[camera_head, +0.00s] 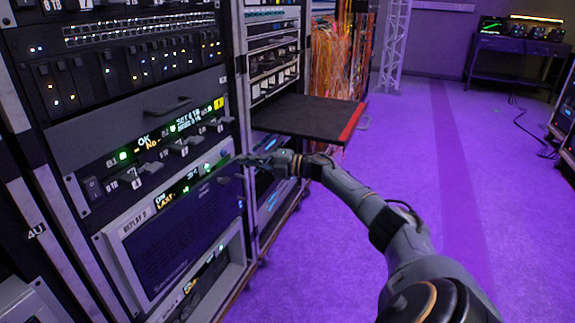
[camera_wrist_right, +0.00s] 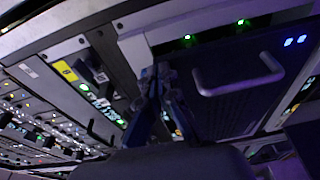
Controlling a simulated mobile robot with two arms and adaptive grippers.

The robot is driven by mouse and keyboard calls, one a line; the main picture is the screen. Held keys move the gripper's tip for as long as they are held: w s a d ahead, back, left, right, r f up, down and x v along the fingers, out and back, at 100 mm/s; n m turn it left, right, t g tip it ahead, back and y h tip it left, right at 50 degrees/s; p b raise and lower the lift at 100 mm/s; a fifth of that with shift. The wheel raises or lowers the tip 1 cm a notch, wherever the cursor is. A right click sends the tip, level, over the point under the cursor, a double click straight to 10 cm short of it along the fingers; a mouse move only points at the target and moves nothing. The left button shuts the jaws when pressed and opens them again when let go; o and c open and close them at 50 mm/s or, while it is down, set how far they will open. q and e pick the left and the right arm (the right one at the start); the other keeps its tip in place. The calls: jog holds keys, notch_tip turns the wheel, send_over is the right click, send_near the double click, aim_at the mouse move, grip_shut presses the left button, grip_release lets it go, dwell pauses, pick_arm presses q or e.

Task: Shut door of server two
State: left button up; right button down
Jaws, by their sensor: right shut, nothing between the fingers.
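The server labelled "REPLAY 2" (camera_head: 134,222) sits low in the near rack in the head view. Its dark front door (camera_head: 182,254) faces the aisle; I cannot tell whether it is flush with the frame. In the right wrist view the dark door (camera_wrist_right: 238,112) fills the right side, with a grey bar handle (camera_wrist_right: 240,88) on it. My right gripper (camera_head: 245,160) is shut and empty at the upper right corner of this server. In the wrist view its fingertips (camera_wrist_right: 159,72) are just left of the door; contact cannot be told. My left gripper is not in view.
A black shelf with a red edge (camera_head: 352,122) sticks out from the rack behind, just above and beyond my right gripper. Another grey handle (camera_head: 168,106) juts from the panel above. The purple floor (camera_head: 395,130) to the right is clear.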

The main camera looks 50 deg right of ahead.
dwell(0.5)
jog(key=v, duration=1.2)
